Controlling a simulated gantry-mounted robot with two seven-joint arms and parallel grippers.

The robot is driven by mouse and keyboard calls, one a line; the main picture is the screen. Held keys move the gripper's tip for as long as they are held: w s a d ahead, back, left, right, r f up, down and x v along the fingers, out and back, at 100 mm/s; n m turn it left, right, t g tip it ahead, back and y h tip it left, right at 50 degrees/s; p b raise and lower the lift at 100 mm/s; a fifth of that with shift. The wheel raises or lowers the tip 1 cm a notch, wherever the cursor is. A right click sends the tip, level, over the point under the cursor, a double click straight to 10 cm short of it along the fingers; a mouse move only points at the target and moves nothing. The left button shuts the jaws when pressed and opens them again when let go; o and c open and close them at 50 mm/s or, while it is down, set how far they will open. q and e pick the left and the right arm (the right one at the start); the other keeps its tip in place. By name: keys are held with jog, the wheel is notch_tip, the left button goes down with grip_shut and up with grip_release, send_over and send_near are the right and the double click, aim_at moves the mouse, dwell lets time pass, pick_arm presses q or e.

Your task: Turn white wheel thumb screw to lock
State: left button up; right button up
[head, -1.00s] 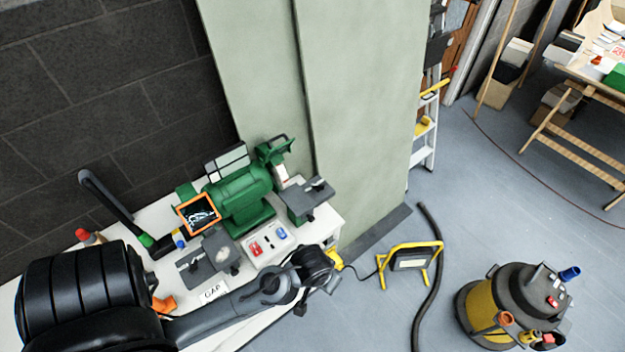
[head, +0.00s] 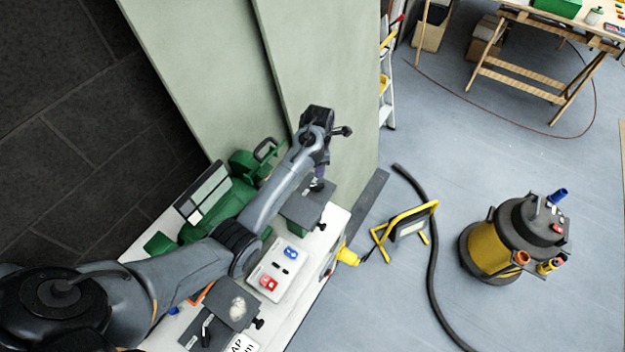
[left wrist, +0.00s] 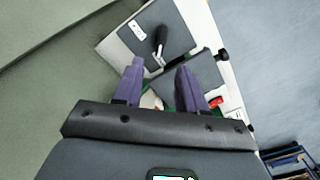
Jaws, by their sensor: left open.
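A green bench grinder (head: 222,200) stands on the white bench, partly hidden behind my left arm. A dark tool rest (head: 303,207) with a black knob (head: 322,227) at its edge is at its right end. In the left wrist view a black knob (left wrist: 223,55) sits at a grey plate's edge. A black lever (left wrist: 160,38) stands on a labelled plate above. My left gripper (head: 317,184) is over the right tool rest; its purple fingers (left wrist: 160,85) are open, with a whitish, partly hidden thing between them. I cannot tell which part is the white wheel thumb screw. My right gripper is not in view.
A switch panel (head: 278,268) and another tool rest (head: 230,304) are nearer on the bench. A pale green wall panel (head: 215,70) rises close behind. A yellow work light (head: 407,231), a hose (head: 434,260) and a yellow vacuum (head: 500,240) are on the floor.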

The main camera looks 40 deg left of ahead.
aim_at(318, 185)
pick_arm(q)
notch_tip(318, 185, down, 10)
jog(key=shift+d+r, duration=0.1)
jog(key=shift+r, duration=0.15)
jog(key=shift+c, duration=0.4)
grip_shut()
